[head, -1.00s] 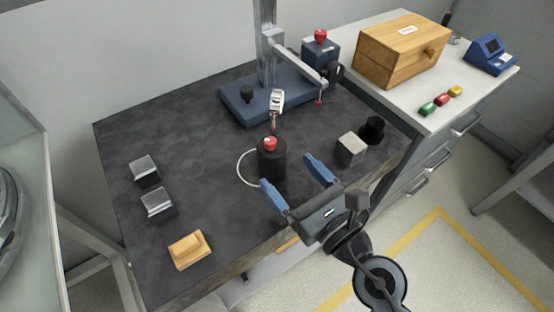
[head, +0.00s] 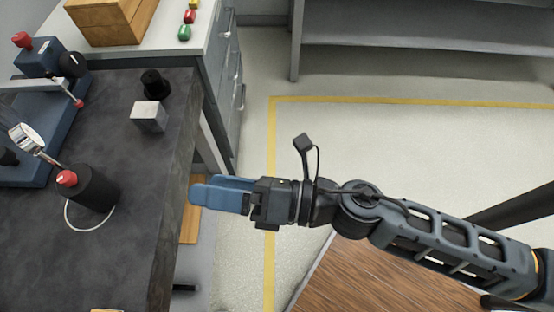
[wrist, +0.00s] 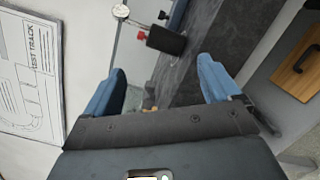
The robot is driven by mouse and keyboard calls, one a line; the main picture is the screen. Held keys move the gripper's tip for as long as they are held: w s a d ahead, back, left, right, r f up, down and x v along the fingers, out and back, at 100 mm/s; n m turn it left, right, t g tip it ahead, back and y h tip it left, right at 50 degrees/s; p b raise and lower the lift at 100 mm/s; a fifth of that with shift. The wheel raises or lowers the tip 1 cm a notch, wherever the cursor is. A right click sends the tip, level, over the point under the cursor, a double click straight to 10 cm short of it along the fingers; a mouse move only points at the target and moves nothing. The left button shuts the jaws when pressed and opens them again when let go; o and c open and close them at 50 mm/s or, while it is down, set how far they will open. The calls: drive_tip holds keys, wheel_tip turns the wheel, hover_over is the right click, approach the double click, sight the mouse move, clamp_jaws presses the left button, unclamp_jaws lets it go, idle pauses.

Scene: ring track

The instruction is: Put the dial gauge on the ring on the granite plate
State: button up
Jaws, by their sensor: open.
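The dial gauge is a black cylinder (head: 97,188) with a red knob on top and a round white dial (head: 27,137) on a thin rod beside the knob. It stands upright on the dark granite plate (head: 150,215). A thin white ring (head: 72,220) on the plate shows at its foot; the cylinder hides part of it, so I cannot tell if it is centred. My gripper (head: 197,191) is open and empty, right of the plate's edge and apart from the gauge. In the wrist view, the gauge (wrist: 166,39) shows beyond the open blue fingers.
A grey block (head: 149,117) and a black cup-like piece (head: 155,84) stand near the plate's right edge. A blue stand (head: 30,172) is at the left. A cabinet with a wooden box (head: 110,20) stands behind. Open floor (head: 330,140) lies to the right.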

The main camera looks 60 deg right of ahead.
drive_tip(key=s+d+r+m+h, duration=0.1)
drive_tip(key=s+d+m+h, duration=0.1)
drive_tip(key=s+m, duration=0.3)
drive_tip(key=s+d+r+m+g+h, duration=0.1)
drive_tip(key=s+d+m+h, duration=0.2)
drive_tip(key=m, duration=1)
drive_tip(key=s+d+r+m+h, duration=0.1)
drive_tip(key=s+d+m+h, duration=0.1)
drive_tip(key=s+d+m, duration=0.3)
drive_tip(key=s+m, duration=0.4)
drive_tip(key=shift+m+h, duration=0.3)
drive_tip(key=shift+h, duration=0.1)
drive_tip(key=shift+s+d+r+m+g, duration=0.2)
drive_tip(key=shift+s+m+g, duration=0.25)
drive_tip(key=shift+m, duration=0.45)
